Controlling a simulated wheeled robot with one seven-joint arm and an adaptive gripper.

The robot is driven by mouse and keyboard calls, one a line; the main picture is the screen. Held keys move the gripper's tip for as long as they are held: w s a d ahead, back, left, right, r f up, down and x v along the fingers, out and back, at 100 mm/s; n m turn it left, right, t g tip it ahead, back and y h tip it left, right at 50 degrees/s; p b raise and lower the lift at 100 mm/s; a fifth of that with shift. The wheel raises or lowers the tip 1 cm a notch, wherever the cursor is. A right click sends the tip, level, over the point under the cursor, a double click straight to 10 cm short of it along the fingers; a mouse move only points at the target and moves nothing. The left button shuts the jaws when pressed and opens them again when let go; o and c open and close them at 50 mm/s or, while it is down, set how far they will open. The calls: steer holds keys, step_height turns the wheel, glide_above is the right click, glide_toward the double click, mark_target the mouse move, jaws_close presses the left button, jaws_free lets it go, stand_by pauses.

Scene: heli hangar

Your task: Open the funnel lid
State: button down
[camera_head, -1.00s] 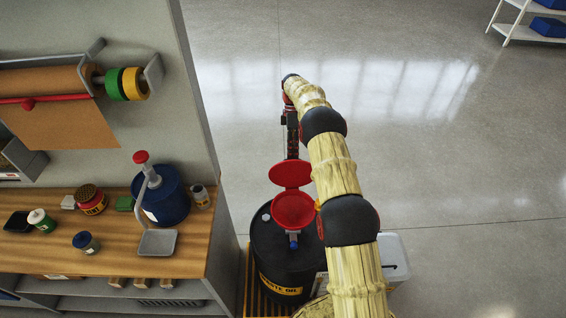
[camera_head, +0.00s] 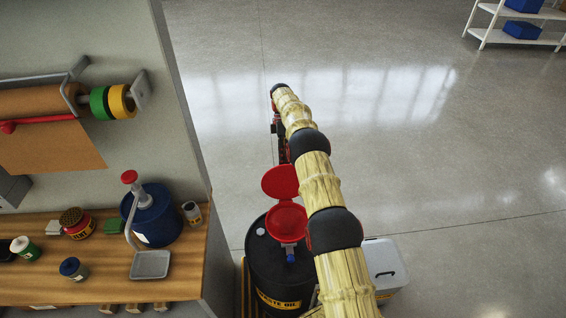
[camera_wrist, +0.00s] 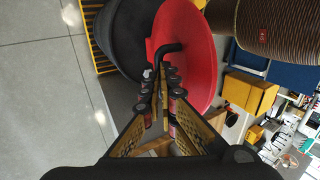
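The red funnel (camera_head: 286,224) sits on top of a black waste oil drum (camera_head: 268,262). Its red round lid (camera_head: 280,181) stands raised at the far side of the funnel bowl, whose inside shows. My gripper (camera_head: 281,150) is just beyond the lid, partly covered by it. In the wrist view the red lid (camera_wrist: 203,62) faces me, with a bent black handle (camera_wrist: 168,48) in front of it. My gripper's fingers (camera_wrist: 160,82) have a narrow gap between them, with the handle's end at the tips. I cannot tell whether they touch it.
A wooden workbench (camera_head: 190,270) at the left holds a blue container with a pump (camera_head: 158,215), a grey tray (camera_head: 150,264) and small jars. A pale box (camera_head: 384,263) stands right of the drum. The floor behind and to the right is clear up to a white shelf (camera_head: 487,35).

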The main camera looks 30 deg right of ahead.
steer(key=c, duration=2.4)
jaws_free()
steer(key=shift+s+a+f+g, duration=0.15)
steer(key=shift+s+f, duration=0.15)
steer(key=shift+f, duration=0.35)
steer(key=shift+s+f+g, duration=0.15)
steer(key=shift+s+f, duration=0.1)
steer(key=shift+f, duration=0.35)
steer(key=shift+o, duration=0.6)
steer(key=o, duration=0.4)
steer(key=shift+w, duration=0.1)
steer(key=shift+c, duration=0.2)
steer(key=shift+w+r, duration=0.1)
steer(key=shift+r, duration=0.2)
